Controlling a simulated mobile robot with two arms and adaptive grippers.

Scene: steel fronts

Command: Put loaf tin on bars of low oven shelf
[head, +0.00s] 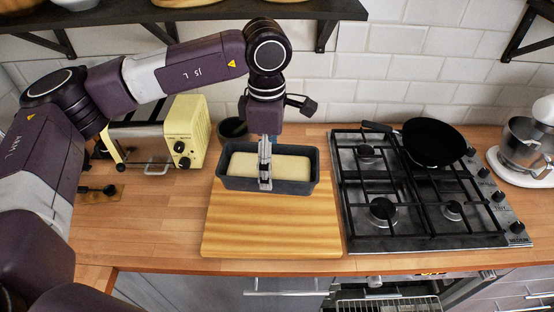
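The loaf tin (235,184) is dark grey and holds a pale, smooth filling. It sits upright on a wooden board (272,235) on the counter. My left gripper (265,181) points down at the middle of the tin's near long wall, with a finger showing in front of that wall. The fingers are seen edge-on, so whether they are closed on the rim is unclear. The oven is under the hob, and a wire shelf (390,304) shows at the bottom edge of the picture. Any lower shelf is out of view. My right gripper is not in view.
A gas hob (416,208) with a black frying pan (433,141) is right of the board. A cream toaster (188,133) and a dark cup (232,129) stand left and behind. A stand mixer (527,143) is far right. A shelf (200,14) hangs above.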

